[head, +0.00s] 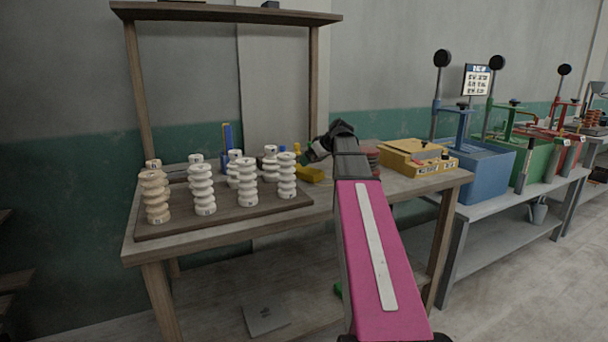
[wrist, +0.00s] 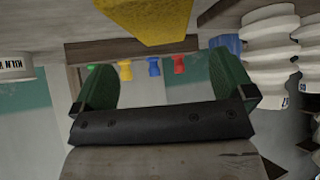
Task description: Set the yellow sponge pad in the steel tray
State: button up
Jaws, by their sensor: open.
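A yellow block that looks like the sponge pad (head: 310,174) lies on the wooden table, right of the white stacks. It shows large at the top of the wrist view (wrist: 155,22), which looks upside down. My gripper (head: 316,152) is over the table, just above and right of the pad in the head view. Its two green fingers (wrist: 164,88) are apart with nothing between them. The pad lies beyond the gap, not in it. I cannot surely make out the steel tray; a low greyish edge (head: 176,171) behind the white stacks may be part of it.
Several white and tan ribbed stacks (head: 246,183) stand on a dark board (head: 220,214) at the left. Small coloured pieces (wrist: 154,67) stand behind. A yellow box (head: 415,157) is at the table's right. A blue bin (head: 485,172) stands on the neighbouring bench.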

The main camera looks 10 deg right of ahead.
aim_at(305, 169)
jog(key=shift+x, duration=3.35)
jog(key=shift+s+d+f, duration=0.1)
jog(key=shift+s+f, duration=0.05)
jog(key=c, duration=1)
